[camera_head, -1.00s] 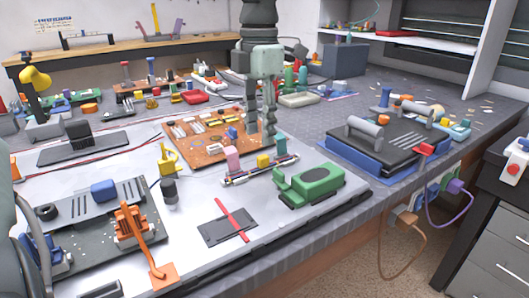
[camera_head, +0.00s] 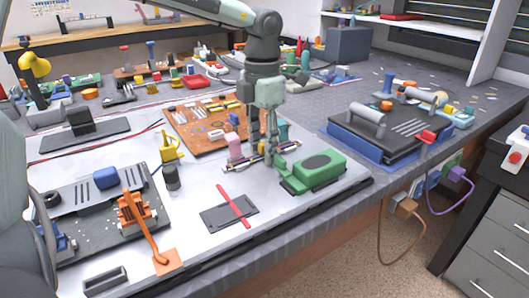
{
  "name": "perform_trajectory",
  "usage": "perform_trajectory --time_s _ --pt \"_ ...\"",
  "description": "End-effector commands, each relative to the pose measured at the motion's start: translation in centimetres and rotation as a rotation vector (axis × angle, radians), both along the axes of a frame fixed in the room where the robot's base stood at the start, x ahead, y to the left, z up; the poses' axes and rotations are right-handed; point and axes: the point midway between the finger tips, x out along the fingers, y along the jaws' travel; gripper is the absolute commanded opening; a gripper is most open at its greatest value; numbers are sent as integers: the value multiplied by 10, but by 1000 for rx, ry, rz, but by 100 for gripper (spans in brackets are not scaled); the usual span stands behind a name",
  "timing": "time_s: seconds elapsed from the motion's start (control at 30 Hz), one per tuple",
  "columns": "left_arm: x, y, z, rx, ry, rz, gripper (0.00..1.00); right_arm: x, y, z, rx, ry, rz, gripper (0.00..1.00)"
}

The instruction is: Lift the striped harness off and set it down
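The striped harness (camera_head: 240,162) is a thin light bundle with dark and purple bands. It lies at the front right of the orange-brown circuit board (camera_head: 205,132) on the pale mat. My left gripper (camera_head: 267,155) points down over the harness's right half, with its fingertips at about the harness's height. Its two fingers look a little apart, so it appears open. The fingers hide part of the harness, and I cannot tell whether they touch it. My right gripper is not in view.
A pink block (camera_head: 235,147) stands close to the harness, and a green tool (camera_head: 318,170) lies just right of the gripper. A dark plate with a red bar (camera_head: 232,205) lies in front. A black device on a blue base (camera_head: 385,130) stands at the right.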

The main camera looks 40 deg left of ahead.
Motion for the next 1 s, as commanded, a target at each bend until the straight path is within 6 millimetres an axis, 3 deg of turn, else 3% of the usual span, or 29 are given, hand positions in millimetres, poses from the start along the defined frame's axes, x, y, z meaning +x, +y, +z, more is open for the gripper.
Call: perform_trajectory --time_s 0.03,0.33,0.77,1.0 --pt "0 0 0 0 0 0 36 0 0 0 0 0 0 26" --pt "0 0 1 0 0 0 0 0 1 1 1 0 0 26" --pt "0 0 4 1 -1 0 0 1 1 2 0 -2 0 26" --pt "1 0 29 2 -4 1 0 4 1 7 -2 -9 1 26"
